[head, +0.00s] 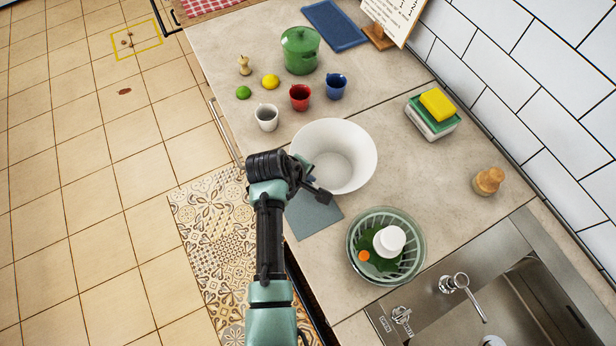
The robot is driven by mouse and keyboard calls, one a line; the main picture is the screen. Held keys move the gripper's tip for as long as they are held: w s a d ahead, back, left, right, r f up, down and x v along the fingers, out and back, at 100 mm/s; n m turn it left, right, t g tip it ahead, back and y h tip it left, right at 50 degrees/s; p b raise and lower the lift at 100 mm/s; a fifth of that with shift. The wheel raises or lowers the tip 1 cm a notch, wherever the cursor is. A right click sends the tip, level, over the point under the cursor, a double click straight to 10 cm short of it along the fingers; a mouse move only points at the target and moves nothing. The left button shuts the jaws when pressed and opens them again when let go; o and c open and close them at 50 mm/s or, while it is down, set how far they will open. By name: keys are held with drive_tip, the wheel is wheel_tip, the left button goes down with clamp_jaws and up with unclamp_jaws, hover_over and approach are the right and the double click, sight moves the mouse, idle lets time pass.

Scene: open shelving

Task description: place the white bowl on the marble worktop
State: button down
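The large white bowl (345,143) is upright at the middle of the head view, over the pale marble worktop (410,165). I cannot tell whether its base touches the worktop or is slightly above it. My gripper (316,184) is at the bowl's lower-left rim, with a dark finger overlapping the bowl's edge. The arm and wrist hide part of that rim, so whether the fingers are closed on it is unclear.
A grey square mat (315,217) lies below the bowl. White (266,118), red (300,97) and blue (336,87) cups and a green pot (300,50) stand behind. A green basket (356,262) and sink (500,310) are at lower right.

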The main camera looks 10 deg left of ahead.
drive_tip(key=shift+f, duration=0.15)
drive_tip(key=c, duration=1.1)
unclamp_jaws()
drive_tip(key=v, duration=1.2)
drive_tip(key=w+d+r+m+t+y, duration=0.15)
drive_tip(key=w+r+t, duration=0.25)
drive_tip(key=r, duration=0.7)
drive_tip(key=w+r+m+t, duration=0.3)
drive_tip(key=w+r+t, duration=0.1)
drive_tip(key=r, duration=0.7)
drive_tip(key=w+d+r+m+t+y, duration=0.15)
drive_tip(key=w+r+t, duration=0.25)
drive_tip(key=r, duration=0.7)
drive_tip(key=s+d+r+m+t, duration=0.1)
drive_tip(key=s+r+m+t, duration=0.1)
drive_tip(key=s+r, duration=0.3)
drive_tip(key=s+d+r+m+t, duration=0.2)
drive_tip(key=s+r+t, duration=0.3)
drive_tip(key=r, duration=0.9)
drive_tip(key=s+d+r+m+t, duration=0.1)
drive_tip(key=s+r+t, duration=0.3)
drive_tip(key=r, duration=0.5)
drive_tip(key=shift+s+d+r+m, duration=0.15)
drive_tip(key=shift+s+d+m, duration=0.05)
drive_tip(key=shift+s, duration=0.3)
drive_tip(key=shift+s+d+r+m, duration=0.15)
drive_tip(key=shift+s+m, duration=0.05)
drive_tip(key=shift+s, duration=0.25)
